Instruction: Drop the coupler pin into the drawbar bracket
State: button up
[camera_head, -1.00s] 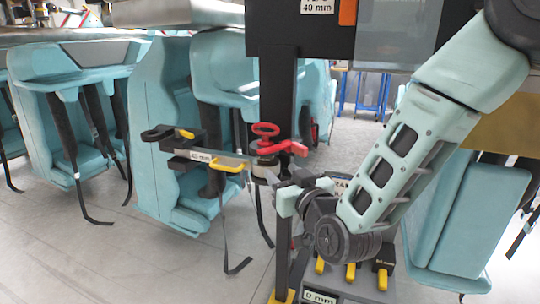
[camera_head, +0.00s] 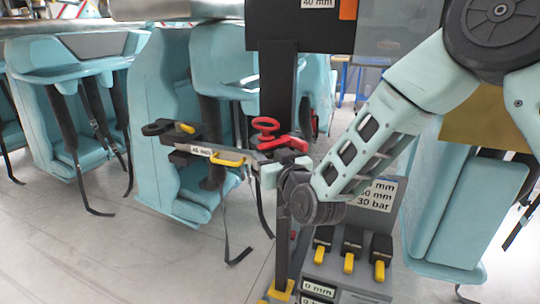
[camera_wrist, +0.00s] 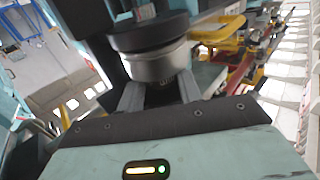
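The red ring-topped piece (camera_head: 265,124), which may be the coupler pin, stands upright at the right end of the labelled grey drawbar (camera_head: 212,155). A red lever (camera_head: 287,143) is beside it. In the wrist view a silver cylinder with a black collar (camera_wrist: 152,66) is directly ahead of my gripper (camera_wrist: 160,92). My gripper (camera_head: 262,176) is at the drawbar's right end, just below the red ring. Its fingers are apart, one toward each side of the cylinder; I cannot tell whether they touch it. The bracket's opening is not clearly visible.
A black post (camera_head: 278,90) stands behind the drawbar end. A yellow handle (camera_head: 228,160) and a black clamp are on the bar. A grey panel with yellow-tipped levers (camera_head: 348,262) is below my arm. Teal seats (camera_head: 170,130) with hanging straps are at left.

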jog(key=o, duration=0.9)
jog(key=b+v, duration=1.2)
jog(key=v, duration=0.5)
jog(key=shift+s+d+b, duration=0.1)
jog(key=shift+d+b, duration=0.05)
jog(key=shift+b, duration=0.25)
jog(key=shift+s, duration=0.1)
jog(key=shift+c, duration=0.5)
